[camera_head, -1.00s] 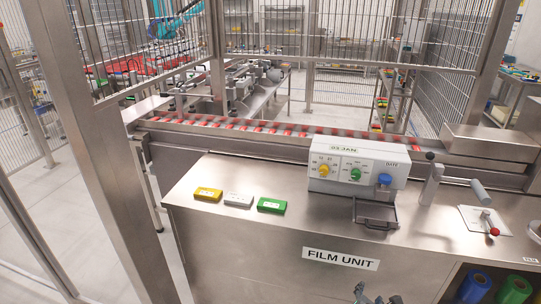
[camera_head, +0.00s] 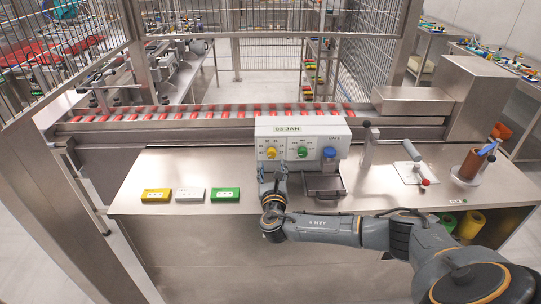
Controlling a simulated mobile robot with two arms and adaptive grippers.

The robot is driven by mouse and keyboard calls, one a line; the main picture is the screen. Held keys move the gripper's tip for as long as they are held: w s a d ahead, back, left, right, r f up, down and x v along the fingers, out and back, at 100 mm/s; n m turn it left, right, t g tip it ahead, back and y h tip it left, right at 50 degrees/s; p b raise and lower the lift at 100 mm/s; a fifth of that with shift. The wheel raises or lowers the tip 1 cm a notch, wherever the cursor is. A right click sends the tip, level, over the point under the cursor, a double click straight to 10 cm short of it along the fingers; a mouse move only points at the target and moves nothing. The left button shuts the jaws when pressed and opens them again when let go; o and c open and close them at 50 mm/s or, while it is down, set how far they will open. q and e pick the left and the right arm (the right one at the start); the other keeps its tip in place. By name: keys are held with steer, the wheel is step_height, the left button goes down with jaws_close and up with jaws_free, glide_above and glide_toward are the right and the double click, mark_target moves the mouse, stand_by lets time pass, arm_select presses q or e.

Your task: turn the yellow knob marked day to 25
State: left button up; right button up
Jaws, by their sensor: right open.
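The yellow knob (camera_head: 271,153) is the leftmost of three knobs on the front of the white control box (camera_head: 312,127). A green knob (camera_head: 303,152) and a blue knob (camera_head: 329,153) are to its right. The box's small display (camera_head: 287,128) is too small to read with certainty. My right gripper (camera_head: 272,171) is open, just below and in front of the yellow knob, with its fingers pointing toward the box. Whether the fingertips touch the knob cannot be told. My left gripper is not in view.
Yellow (camera_head: 155,195), white (camera_head: 189,194) and green (camera_head: 225,195) blocks lie on the steel worktop left of my arm. A small dark tray (camera_head: 323,186) sits below the box. A lever (camera_head: 367,145) stands at its right. A conveyor (camera_head: 200,115) runs behind.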

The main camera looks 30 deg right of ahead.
mark_target(272, 155)
steer(key=shift+x, duration=2.7)
jaws_close()
